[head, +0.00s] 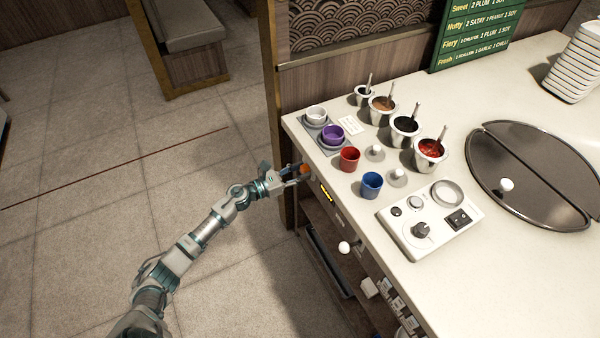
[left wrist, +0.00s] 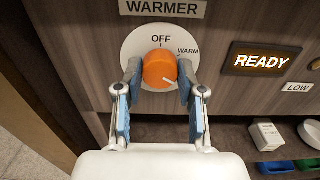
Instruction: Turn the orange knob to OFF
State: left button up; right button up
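The orange knob (left wrist: 159,68) sits on a round white dial plate (left wrist: 133,48) on the wood-grain counter front, under a WARMER label. OFF is printed above the knob and WARM at its upper right. In the head view the knob (head: 304,169) shows at the left gripper (head: 296,173), by the counter's left edge. My right gripper is not in view.
A lit READY display (left wrist: 262,60) and a LOW label (left wrist: 297,87) are right of the dial. On the counter (head: 330,203) stand coloured cups, sauce pots and a control panel (head: 405,242). Shelves with small items lie below. The floor (head: 90,220) at left is clear.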

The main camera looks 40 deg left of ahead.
pick_arm(q)
jog(key=shift+a+f, duration=0.2)
jog(key=shift+f, duration=0.1)
jog(key=shift+s+d+n, duration=0.1)
jog(key=shift+d+n, duration=0.15)
jog(key=shift+n, duration=0.05)
